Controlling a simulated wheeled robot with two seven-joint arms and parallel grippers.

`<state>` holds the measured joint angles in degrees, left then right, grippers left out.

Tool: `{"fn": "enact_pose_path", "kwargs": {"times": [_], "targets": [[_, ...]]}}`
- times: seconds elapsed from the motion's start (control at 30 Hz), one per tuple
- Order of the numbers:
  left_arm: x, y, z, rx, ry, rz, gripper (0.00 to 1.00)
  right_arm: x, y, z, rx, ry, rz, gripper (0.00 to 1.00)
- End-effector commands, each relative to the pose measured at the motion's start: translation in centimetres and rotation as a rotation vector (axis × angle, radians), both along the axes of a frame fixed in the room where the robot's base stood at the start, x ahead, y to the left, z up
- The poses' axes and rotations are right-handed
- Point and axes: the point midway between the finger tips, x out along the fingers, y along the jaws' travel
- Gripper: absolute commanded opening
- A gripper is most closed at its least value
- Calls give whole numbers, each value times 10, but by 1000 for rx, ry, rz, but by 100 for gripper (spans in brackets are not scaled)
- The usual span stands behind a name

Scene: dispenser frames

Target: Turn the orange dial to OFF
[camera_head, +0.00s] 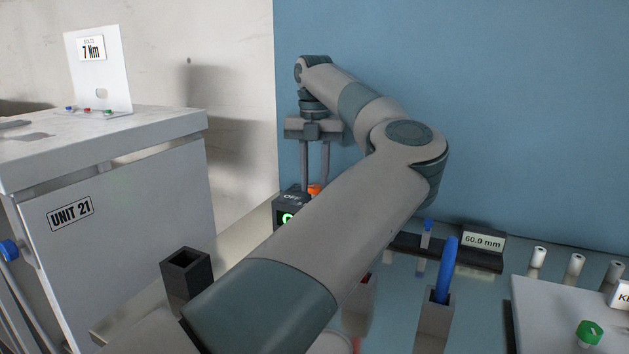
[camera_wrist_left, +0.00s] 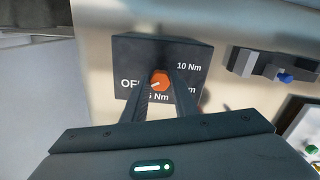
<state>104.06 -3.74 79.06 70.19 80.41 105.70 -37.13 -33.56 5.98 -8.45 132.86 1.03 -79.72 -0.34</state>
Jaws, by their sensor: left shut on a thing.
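The orange dial (camera_wrist_left: 160,79) sits on the top of a dark box (camera_wrist_left: 128,57) in the left wrist view. Its white mark points left and slightly down, toward the partly covered OFF label. A 10 Nm label is at the upper right, a 5 Nm label is below, and another label at the right is partly hidden by a finger. My left gripper (camera_wrist_left: 161,85) is shut on the dial, with one finger on each side. In the head view, the left gripper (camera_head: 314,180) reaches down onto the orange dial (camera_head: 314,189). My right gripper is not in view.
A white cabinet marked UNIT 21 (camera_head: 110,225) stands at the left. A dark square holder (camera_head: 187,275) is in front of the box. At the right are a blue rod (camera_head: 447,270) in a holder, a 60.0 mm display (camera_head: 483,241) and several pale cylinders.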

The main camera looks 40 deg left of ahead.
Motion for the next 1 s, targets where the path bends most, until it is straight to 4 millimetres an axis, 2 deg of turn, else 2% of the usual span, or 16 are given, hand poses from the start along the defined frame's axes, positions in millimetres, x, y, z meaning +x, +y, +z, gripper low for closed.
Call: {"fn": "enact_pose_path", "kwargs": {"times": [0.37,0.4,0.43,0.47,0.8,1.0], "targets": [[1,0,2,3,-4,-7,3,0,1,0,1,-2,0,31],[1,0,2,3,-4,-7,35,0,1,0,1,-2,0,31],[1,0,2,3,-3,-7,42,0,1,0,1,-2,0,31],[1,0,2,3,-3,-6,44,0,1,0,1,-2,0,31],[0,0,2,1,-2,-5,44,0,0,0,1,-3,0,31],[0,0,14,2,-3,-6,44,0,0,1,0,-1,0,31]]}}
